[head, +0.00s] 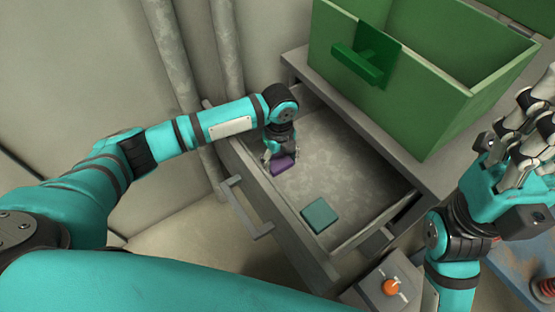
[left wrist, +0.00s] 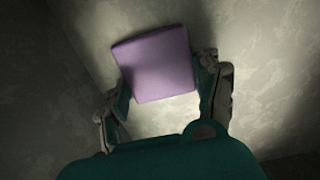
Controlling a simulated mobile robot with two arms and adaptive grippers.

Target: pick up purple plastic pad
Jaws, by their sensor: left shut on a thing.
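The purple plastic pad (head: 282,164) is in the open grey drawer (head: 335,160), near its left front corner in the head view. It shows as a purple square in the left wrist view (left wrist: 155,64). My left gripper (head: 268,157) reaches down into the drawer and is shut on the pad, with a finger at either side of it in the left wrist view (left wrist: 165,95). I cannot tell whether the pad touches the drawer floor. My right gripper (head: 520,135) is at the right, away from the drawer, its fingers spread apart with nothing between them.
A teal pad (head: 319,214) lies in the drawer's front right part. A green open box (head: 420,85) stands on the grey cabinet above the drawer. A panel with an orange knob (head: 390,287) is at lower right. Vertical pipes (head: 176,65) run along the wall.

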